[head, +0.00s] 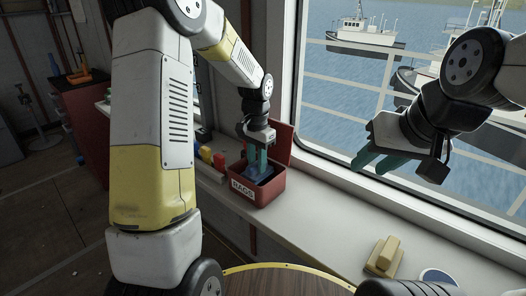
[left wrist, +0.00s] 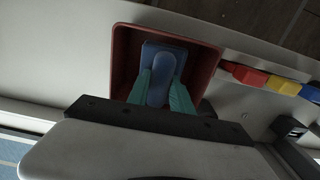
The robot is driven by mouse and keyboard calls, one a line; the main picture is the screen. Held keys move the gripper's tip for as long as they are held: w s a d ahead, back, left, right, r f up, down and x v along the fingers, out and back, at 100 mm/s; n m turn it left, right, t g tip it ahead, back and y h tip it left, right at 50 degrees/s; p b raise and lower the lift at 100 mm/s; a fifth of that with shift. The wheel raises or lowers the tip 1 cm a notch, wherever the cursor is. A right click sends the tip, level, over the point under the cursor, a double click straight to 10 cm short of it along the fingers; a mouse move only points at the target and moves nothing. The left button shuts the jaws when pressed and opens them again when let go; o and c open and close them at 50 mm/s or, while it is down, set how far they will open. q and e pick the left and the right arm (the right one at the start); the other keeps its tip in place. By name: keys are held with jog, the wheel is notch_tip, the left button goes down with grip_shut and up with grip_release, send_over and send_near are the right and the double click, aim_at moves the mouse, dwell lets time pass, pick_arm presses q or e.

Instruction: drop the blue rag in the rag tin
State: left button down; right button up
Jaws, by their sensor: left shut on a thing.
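The rag tin (head: 268,192) is a red box marked RAGS on the sill, with its lid tilted up behind it. It also shows from above in the left wrist view (left wrist: 122,55). My left gripper (head: 257,160) points down over the tin's opening, its teal fingers shut on the blue rag (head: 260,174). In the left wrist view the rag (left wrist: 161,80) sits between the fingers, within the tin's rim; whether it touches the bottom I cannot tell. My right gripper (head: 372,161) is open and empty, in front of the window.
Red, yellow and blue items (head: 209,156) stand on the sill just left of the tin. A tan block-shaped item (head: 384,257) lies on the sill at the lower right. The sill (head: 330,212) between it and the tin is clear. The window runs along the back.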

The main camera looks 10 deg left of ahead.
dwell(0.4)
pick_arm(q)
jog(key=c, duration=1.1)
grip_release()
jog(key=shift+o, duration=0.2)
notch_tip(320, 180, up, 8)
jog(key=shift+f, duration=0.25)
jog(key=s+a+r+n+t+h, duration=0.1)
jog(key=s+r+n+t, duration=0.2)
jog(key=s, duration=0.8)
jog(key=s+a+r+n+t+h, duration=0.1)
jog(key=s+a+r+n+t, duration=0.1)
jog(key=s+r, duration=0.5)
jog(key=s+n+t, duration=0.1)
jog(key=s, duration=0.4)
jog(key=shift+r, duration=0.3)
